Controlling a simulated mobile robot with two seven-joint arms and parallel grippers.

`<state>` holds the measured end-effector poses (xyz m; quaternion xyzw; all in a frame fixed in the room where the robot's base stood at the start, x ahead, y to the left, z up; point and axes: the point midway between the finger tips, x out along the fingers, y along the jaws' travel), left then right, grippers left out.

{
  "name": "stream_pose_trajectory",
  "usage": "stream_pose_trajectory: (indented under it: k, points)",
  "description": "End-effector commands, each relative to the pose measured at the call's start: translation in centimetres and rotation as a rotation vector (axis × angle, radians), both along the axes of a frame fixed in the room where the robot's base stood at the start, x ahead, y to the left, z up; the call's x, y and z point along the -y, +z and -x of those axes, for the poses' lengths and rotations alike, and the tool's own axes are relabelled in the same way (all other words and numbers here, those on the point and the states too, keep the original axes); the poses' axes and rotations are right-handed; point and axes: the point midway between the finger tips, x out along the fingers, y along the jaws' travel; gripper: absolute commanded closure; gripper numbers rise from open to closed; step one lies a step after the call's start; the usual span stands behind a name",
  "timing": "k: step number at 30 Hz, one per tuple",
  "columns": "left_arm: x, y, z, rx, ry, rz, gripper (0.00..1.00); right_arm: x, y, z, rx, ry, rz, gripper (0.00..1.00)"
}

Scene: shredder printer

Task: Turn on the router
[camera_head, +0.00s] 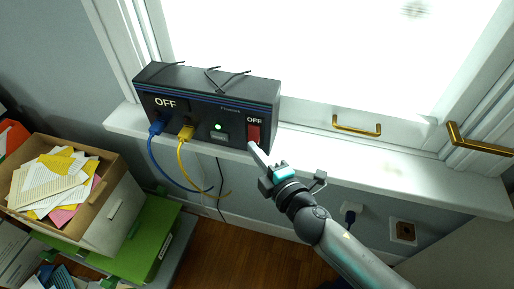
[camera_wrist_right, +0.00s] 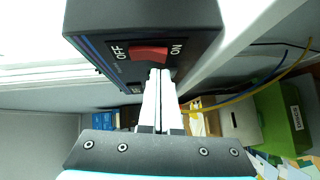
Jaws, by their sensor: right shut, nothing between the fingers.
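The router (camera_head: 206,102) is a black box with blue stripes on the white windowsill. A blue plug and a yellow plug sit in its front. A green light shows near its middle. A red rocker switch (camera_head: 254,132) is at the right end of its front, with OFF printed above it. In the right wrist view the red switch (camera_wrist_right: 149,51) lies between the words OFF and ON. My right gripper (camera_head: 252,146) is shut and empty, its fingertips just below the switch, at the ON side. I cannot tell whether they touch. My left gripper is not in view.
The windowsill (camera_head: 380,168) runs right from the router below a window with a brass handle (camera_head: 356,126). A blue cable (camera_head: 158,168) and a yellow cable (camera_head: 186,172) hang down. A box of papers (camera_head: 112,212) and a green box (camera_head: 150,240) stand lower left.

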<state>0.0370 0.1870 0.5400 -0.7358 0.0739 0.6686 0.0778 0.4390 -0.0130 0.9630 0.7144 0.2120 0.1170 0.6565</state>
Motion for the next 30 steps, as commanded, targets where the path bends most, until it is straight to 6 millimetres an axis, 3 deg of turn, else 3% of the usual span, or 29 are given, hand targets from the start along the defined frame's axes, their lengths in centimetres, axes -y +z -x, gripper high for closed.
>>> stream_pose_trajectory:
  k: [16,25,30]
  points:
    - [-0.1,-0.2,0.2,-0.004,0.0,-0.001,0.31,0.3,-0.2,-0.9,0.001,0.0,0.0,1.0]
    - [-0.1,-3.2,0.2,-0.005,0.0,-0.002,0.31,0.4,-0.9,-1.5,0.074,0.001,0.02,1.0]
    - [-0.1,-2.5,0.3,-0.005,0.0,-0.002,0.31,0.5,-0.4,-1.5,0.073,0.002,0.021,1.0]
